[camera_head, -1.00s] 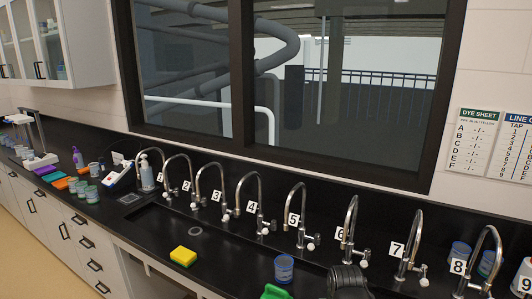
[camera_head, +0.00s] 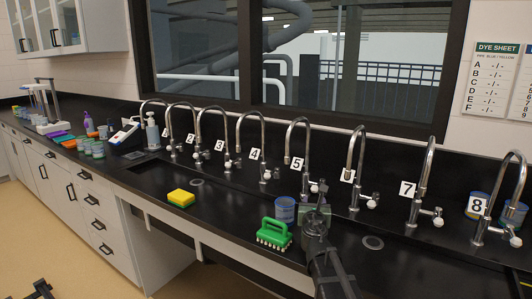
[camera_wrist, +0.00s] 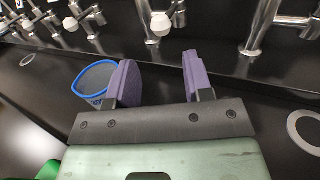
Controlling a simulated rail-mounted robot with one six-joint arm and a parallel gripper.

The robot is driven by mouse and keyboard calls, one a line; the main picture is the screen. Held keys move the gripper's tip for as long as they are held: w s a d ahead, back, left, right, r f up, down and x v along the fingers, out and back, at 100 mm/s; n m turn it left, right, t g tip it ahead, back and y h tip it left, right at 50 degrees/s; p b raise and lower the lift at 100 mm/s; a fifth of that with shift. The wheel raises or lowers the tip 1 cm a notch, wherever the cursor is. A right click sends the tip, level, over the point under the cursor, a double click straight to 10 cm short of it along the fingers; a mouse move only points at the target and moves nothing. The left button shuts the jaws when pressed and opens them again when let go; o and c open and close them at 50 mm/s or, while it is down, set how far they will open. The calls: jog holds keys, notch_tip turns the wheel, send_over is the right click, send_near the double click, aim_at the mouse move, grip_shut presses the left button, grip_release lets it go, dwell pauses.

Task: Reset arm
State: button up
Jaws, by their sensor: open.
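My gripper (camera_head: 318,203) is over the black counter in front of taps 5 and 6. In the wrist view its two purple fingers (camera_wrist: 158,78) are apart with nothing between them. A clear cup with a blue rim (camera_head: 284,209) stands to the left of my gripper. In the wrist view the cup (camera_wrist: 90,80) is partly hidden behind the left finger. My arm (camera_head: 328,262) reaches up from the bottom edge of the head view.
A green brush (camera_head: 273,236) and a yellow sponge (camera_head: 181,198) lie near the counter's front. A row of numbered taps (camera_head: 303,150) stands along the back. More cups (camera_head: 513,214) stand at the right. The counter between sponge and brush is clear.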

aim_at(315, 191)
jog(key=w, duration=0.3)
jog(key=w+d, duration=0.1)
jog(key=w, duration=0.5)
jog(key=shift+w+d, duration=0.15)
jog(key=shift+d, duration=0.2)
jog(key=shift+d, duration=0.1)
jog(key=d, duration=0.2)
jog(key=s+d, duration=0.1)
jog(key=d, duration=0.1)
jog(key=shift+s, duration=0.1)
jog(key=shift+a, duration=0.1)
dwell(0.9)
jog(key=shift+w+a, duration=0.15)
jog(key=shift+a, duration=0.55)
jog(key=shift+w+a, duration=0.1)
jog(key=shift+a, duration=0.6)
dwell(0.7)
